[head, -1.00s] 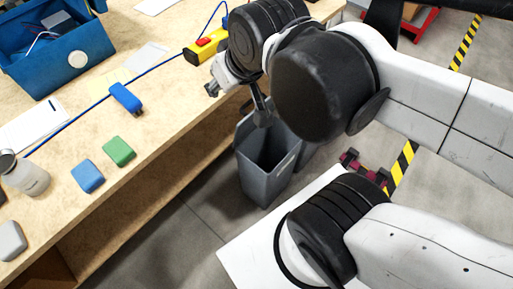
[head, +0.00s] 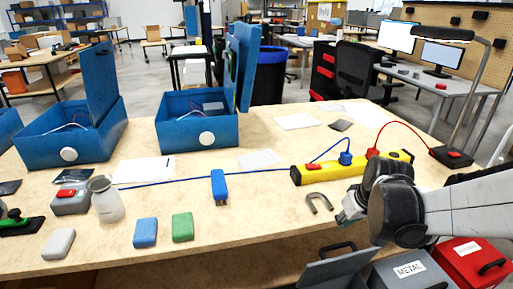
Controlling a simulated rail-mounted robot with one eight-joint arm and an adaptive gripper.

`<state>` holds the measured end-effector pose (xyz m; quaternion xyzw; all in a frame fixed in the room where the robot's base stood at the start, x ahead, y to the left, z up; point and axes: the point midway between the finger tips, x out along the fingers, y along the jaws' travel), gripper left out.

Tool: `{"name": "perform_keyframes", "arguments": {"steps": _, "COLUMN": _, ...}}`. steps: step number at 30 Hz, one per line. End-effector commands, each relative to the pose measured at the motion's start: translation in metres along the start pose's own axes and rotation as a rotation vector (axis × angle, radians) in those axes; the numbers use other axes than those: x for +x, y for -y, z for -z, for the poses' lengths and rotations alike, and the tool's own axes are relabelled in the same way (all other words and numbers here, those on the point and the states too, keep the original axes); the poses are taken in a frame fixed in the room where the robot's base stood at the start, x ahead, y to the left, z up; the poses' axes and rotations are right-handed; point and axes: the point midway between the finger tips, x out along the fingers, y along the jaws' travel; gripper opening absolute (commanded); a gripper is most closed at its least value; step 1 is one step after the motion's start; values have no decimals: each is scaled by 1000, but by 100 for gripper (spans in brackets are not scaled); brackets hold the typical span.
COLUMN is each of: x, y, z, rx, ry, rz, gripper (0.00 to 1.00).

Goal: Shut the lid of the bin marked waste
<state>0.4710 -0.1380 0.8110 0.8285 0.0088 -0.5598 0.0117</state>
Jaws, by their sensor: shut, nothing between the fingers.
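My gripper (head: 349,207) is shut and empty, over the front right edge of the bench, beside the grey horseshoe-shaped piece. Part of it is hidden by my wrist. Below it, at the bottom edge of the head view, a grey bin's raised lid (head: 345,268) with a dark handle shows. The rest of that bin is cut off by the picture and no label on it shows. Next to it is a shut grey bin marked METAL (head: 408,271), and a shut red bin (head: 471,262) whose label is too small to read. No waste marking is readable.

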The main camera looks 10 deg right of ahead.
Motion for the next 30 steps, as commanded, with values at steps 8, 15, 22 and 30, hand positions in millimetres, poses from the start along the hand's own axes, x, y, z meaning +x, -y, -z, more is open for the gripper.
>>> {"name": "perform_keyframes", "arguments": {"steps": 8, "x": 29, "y": -19, "z": -7, "rx": -3, "ry": 21, "rz": 12, "gripper": 0}}
{"name": "perform_keyframes", "arguments": {"steps": 15, "x": 49, "y": -19, "z": -8, "rx": -4, "ry": 22, "rz": 12, "gripper": 0}}
{"name": "perform_keyframes", "arguments": {"steps": 22, "x": 87, "y": -18, "z": -9, "rx": -5, "ry": 21, "rz": 12, "gripper": 0}}
{"name": "perform_keyframes", "arguments": {"steps": 30, "x": 120, "y": -18, "z": -10, "rx": -4, "ry": 21, "rz": 12, "gripper": 0}}
